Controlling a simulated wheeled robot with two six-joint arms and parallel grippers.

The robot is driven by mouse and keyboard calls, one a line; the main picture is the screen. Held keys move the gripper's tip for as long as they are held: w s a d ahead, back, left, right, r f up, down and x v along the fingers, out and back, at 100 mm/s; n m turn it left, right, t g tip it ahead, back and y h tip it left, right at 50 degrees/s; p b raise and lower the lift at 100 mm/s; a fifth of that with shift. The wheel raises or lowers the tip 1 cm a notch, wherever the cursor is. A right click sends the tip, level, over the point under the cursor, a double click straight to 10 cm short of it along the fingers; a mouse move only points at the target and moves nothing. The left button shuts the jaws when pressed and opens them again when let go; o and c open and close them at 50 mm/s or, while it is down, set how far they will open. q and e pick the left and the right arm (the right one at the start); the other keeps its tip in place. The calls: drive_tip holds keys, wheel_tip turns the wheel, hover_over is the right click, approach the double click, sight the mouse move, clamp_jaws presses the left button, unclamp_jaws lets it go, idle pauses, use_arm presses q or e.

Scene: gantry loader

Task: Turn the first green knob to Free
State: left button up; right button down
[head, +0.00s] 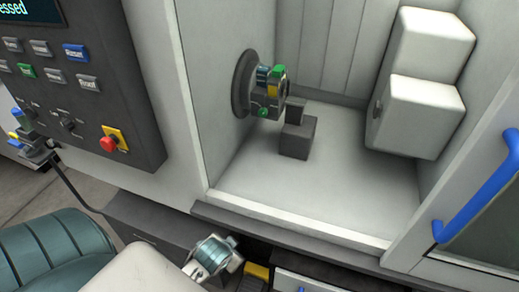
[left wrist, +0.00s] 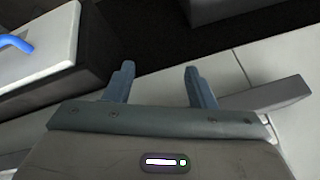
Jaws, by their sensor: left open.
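In the head view, a dark control panel (head: 95,75) at the upper left carries labelled buttons, one of them green (head: 25,71). Small dark switches (head: 68,123) sit low on it; their settings are too small to read. Inside the machine, a round chuck (head: 243,84) on the left wall bears green parts, one at its top (head: 279,71) and one low on its front (head: 263,112). I cannot tell which is the first green knob. In the left wrist view, my left gripper (left wrist: 160,82) is open and empty, its fingers apart. My right gripper is not in view.
A red button (head: 108,144) on a yellow plate is low on the panel. Dark blocks (head: 297,138) stand below the chuck, and white blocks (head: 420,115) fill the machine's right side. A door with a blue handle (head: 480,190) stands at the right. The machine floor's front is clear.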

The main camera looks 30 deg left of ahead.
use_arm(q)
drive_tip(key=w+a+r+t+y, duration=0.1)
drive_tip(key=w+r, duration=0.1)
drive_tip(key=r, duration=0.3)
drive_tip(key=w+a+r+t, duration=0.1)
drive_tip(key=w+r+t, duration=0.15)
drive_tip(key=r, duration=0.25)
drive_tip(key=m+t+y, duration=0.1)
drive_tip(key=m+t, duration=0.6)
drive_tip(key=t, duration=0.1)
approach(262, 114)
drive_tip(key=p+x, duration=0.4)
drive_tip(key=x, duration=0.2)
drive_tip(key=shift+w+a+r, duration=0.1)
drive_tip(key=shift+w, duration=0.3)
drive_tip(key=shift+t+x, duration=0.25)
drive_tip(key=shift+x, duration=0.5)
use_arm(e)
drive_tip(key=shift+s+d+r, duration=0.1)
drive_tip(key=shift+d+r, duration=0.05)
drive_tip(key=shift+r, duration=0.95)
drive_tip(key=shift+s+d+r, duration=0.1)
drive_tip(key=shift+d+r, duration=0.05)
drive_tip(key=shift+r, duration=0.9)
use_arm(q)
drive_tip(key=c, duration=1)
drive_tip(key=shift+o, duration=0.2)
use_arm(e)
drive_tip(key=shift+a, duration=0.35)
